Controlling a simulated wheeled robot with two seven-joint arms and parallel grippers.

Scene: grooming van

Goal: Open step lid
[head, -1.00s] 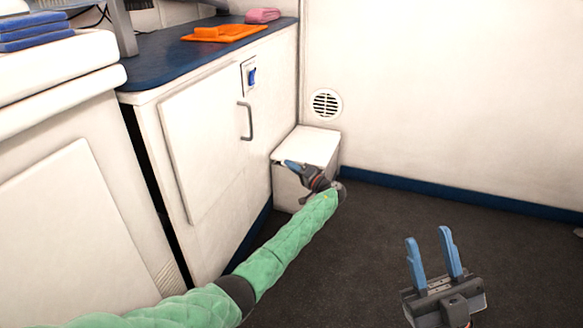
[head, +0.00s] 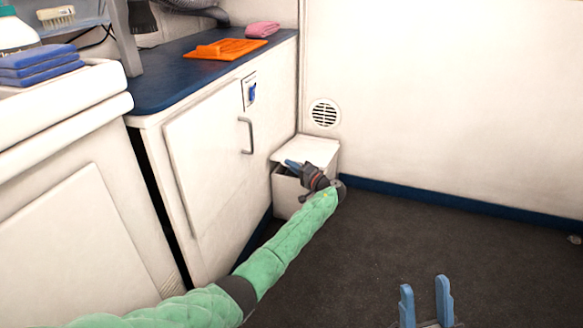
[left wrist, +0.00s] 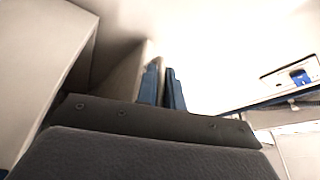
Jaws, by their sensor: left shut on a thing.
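The step is a white box (head: 289,196) in the corner, between the cabinet and the back wall. Its white lid (head: 306,148) is tilted up a little, with a dark gap under its front edge. My left gripper (head: 290,164) is at that front edge, its blue fingers close together and shut on the lid. In the left wrist view the blue fingers (left wrist: 163,86) are almost together against a pale surface; the exact grip is hard to see. My right gripper (head: 427,303) is low in the head view, fingers apart, open and empty.
A white cabinet (head: 210,165) with a grey handle (head: 246,136) stands close left of the step. Its blue top carries an orange mat (head: 224,49) and a pink cloth (head: 262,29). A round vent (head: 324,113) is on the wall above.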

